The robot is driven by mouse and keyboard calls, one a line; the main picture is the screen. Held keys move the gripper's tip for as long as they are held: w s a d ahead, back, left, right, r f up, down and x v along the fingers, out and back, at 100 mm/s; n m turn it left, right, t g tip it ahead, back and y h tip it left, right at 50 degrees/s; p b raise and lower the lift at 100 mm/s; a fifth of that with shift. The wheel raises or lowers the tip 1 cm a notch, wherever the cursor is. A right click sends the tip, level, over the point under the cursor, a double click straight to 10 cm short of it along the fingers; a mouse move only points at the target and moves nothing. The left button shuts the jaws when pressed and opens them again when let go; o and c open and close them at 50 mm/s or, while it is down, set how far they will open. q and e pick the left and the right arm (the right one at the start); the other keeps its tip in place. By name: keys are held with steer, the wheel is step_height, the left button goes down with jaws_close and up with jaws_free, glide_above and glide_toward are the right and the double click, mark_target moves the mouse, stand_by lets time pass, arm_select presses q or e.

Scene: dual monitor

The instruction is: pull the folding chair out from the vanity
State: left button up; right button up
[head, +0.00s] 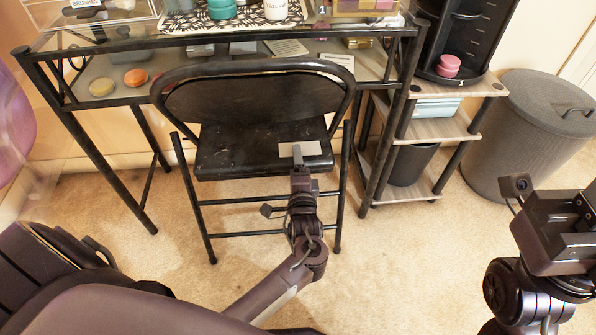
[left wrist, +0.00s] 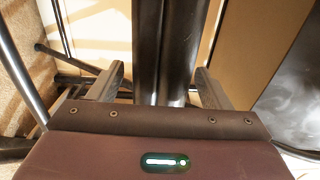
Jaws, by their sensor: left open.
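The black folding chair (head: 262,98) stands upright at the vanity (head: 205,41), its curved backrest facing me and its seat (head: 235,150) showing below the backrest. My left gripper (head: 298,152) is in front of the right half of the seat. In the left wrist view the two fingers of the left gripper (left wrist: 158,86) are apart, with a dark bar (left wrist: 160,45) showing between them. I cannot tell which part this bar is or whether the fingers touch it. My right gripper (head: 562,232) is at the right edge, away from the chair; its fingers are not clear.
A grey lidded basket (head: 530,130) stands further right. Cosmetics lie on the glass tabletop. Carpet (head: 130,245) in front of the chair is free on the left.

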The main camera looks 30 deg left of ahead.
arm_select(q)
jaws_close()
stand_by(0.5)
steer(key=shift+s, duration=0.1)
